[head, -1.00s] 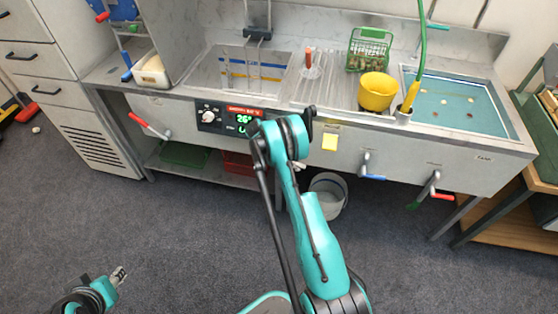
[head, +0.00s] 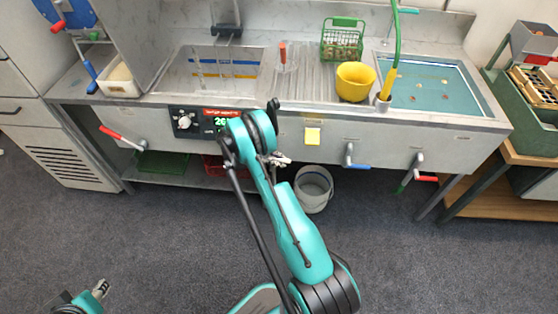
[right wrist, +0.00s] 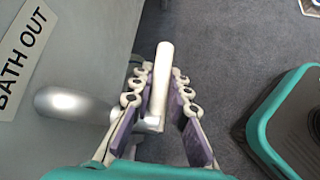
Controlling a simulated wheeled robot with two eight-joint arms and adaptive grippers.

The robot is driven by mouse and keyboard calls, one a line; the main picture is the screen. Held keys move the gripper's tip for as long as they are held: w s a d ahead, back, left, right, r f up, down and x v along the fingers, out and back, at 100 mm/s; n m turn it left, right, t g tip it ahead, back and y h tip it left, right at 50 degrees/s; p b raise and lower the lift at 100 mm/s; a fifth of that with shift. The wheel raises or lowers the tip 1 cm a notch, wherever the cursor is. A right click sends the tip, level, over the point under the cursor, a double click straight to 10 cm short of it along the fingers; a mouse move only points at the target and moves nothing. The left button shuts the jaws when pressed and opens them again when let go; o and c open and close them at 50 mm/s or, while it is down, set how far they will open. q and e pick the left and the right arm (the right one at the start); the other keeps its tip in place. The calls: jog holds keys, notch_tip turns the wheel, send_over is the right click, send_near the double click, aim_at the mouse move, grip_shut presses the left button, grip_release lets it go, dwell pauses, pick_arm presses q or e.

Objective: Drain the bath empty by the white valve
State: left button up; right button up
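The white valve handle (right wrist: 162,78) stands between the fingers of my right gripper (right wrist: 165,105) in the right wrist view. The fingers are open, one on each side of the handle, with a gap clearest on the right. The valve's grey metal body (right wrist: 72,103) lies beside a BATH OUT label (right wrist: 22,50). In the head view my right gripper (head: 277,160) is at the sink front, partly behind my arm, which hides the valve. The bath (head: 215,75) is the left basin, with yellow and blue lines inside. My left gripper (head: 100,289) is low at the left, its opening unclear.
A red-handled valve (head: 120,136) is at the left, a blue-handled one (head: 352,160) and a red-and-green one (head: 415,174) at the right. A grey bucket (head: 314,190) stands below. A yellow bowl (head: 355,82) and green basket (head: 342,40) are on top. The carpet in front is open.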

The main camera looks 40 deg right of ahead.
jog(key=o, duration=0.3)
jog(key=v, duration=1.2)
jog(key=shift+r, duration=0.1)
jog(key=s+a+r+m+t+y, duration=0.1)
jog(key=s+a+r+t, duration=0.15)
jog(key=a+r, duration=0.45)
jog(key=s+a+r+m+t+y, duration=0.1)
jog(key=a+r+t, duration=0.25)
jog(key=r, duration=0.65)
jog(key=s+a+r+m+t+y, duration=0.1)
jog(key=s+a+t+y, duration=0.1)
jog(key=s+a, duration=0.3)
jog(key=s+a+r+m+t+y, duration=0.1)
jog(key=s+a+m+t, duration=0.1)
jog(key=s+a, duration=0.3)
jog(key=s+a+r+m+t+y, duration=0.1)
jog(key=s+a+m+t+y, duration=0.1)
jog(key=s, duration=0.4)
jog(key=shift+a+r+t+y, duration=0.15)
jog(key=shift+a+t, duration=0.25)
jog(key=shift+a, duration=0.3)
jog(key=shift+a+r+t+y, duration=0.15)
jog(key=shift+a+t, duration=0.25)
jog(key=shift+a, duration=0.3)
